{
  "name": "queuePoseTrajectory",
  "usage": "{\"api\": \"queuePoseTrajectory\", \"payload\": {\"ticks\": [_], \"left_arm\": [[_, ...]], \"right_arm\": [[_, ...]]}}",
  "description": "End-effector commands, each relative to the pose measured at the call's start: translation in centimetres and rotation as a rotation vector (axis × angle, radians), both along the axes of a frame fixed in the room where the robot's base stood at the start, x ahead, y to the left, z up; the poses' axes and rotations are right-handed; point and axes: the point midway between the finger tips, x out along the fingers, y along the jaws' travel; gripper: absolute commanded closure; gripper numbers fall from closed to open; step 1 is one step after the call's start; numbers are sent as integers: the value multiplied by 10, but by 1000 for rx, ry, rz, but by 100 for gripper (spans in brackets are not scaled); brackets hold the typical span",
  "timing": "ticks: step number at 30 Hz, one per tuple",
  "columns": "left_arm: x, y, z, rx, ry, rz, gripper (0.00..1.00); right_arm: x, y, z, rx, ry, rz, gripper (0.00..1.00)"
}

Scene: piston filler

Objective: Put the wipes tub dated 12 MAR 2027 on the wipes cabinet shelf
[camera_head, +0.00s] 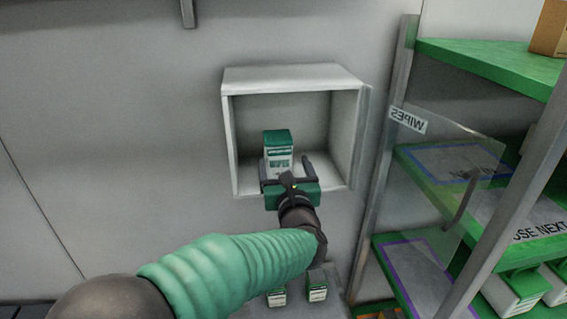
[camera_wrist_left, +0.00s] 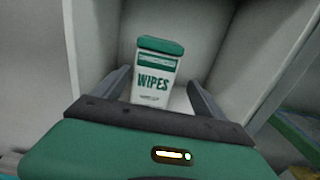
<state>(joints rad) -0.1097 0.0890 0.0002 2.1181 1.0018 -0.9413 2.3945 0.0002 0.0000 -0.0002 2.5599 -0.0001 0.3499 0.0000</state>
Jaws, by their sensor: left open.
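A white wipes tub with a green lid (camera_head: 278,152) stands upright inside the open wipes cabinet (camera_head: 290,77), on its shelf towards the left. Its WIPES label faces me in the left wrist view (camera_wrist_left: 153,84); no date can be read. My left gripper (camera_head: 285,170) is open in front of the tub. In the left wrist view its fingers (camera_wrist_left: 158,90) are spread to either side of the tub, with a gap on the right. The cabinet's clear door (camera_head: 440,165), marked WIPES, is swung open to the right. My right gripper is not in view.
Two more green-and-white tubs (camera_head: 317,290) stand below the cabinet, partly beside my left arm. A green shelf rack (camera_head: 480,62) with labelled areas and several white-and-green containers stands at the right, behind the open door. The wall left of the cabinet is clear.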

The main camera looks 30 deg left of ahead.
Motion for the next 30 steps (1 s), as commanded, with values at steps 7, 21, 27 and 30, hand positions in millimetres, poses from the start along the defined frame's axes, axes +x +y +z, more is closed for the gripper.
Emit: {"api": "queuePoseTrajectory", "payload": {"ticks": [7, 21, 27, 30], "left_arm": [[-52, -39, -1, 1, -3, -2, 19], [-71, -64, -8, 80, 74, -46, 19], [-42, -107, -76, 676, 542, -407, 19], [-48, -128, -133, 1087, 796, -663, 19]], "right_arm": [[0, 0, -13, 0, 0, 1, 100], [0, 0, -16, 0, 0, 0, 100], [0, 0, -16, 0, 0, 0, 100], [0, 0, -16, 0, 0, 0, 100]]}}
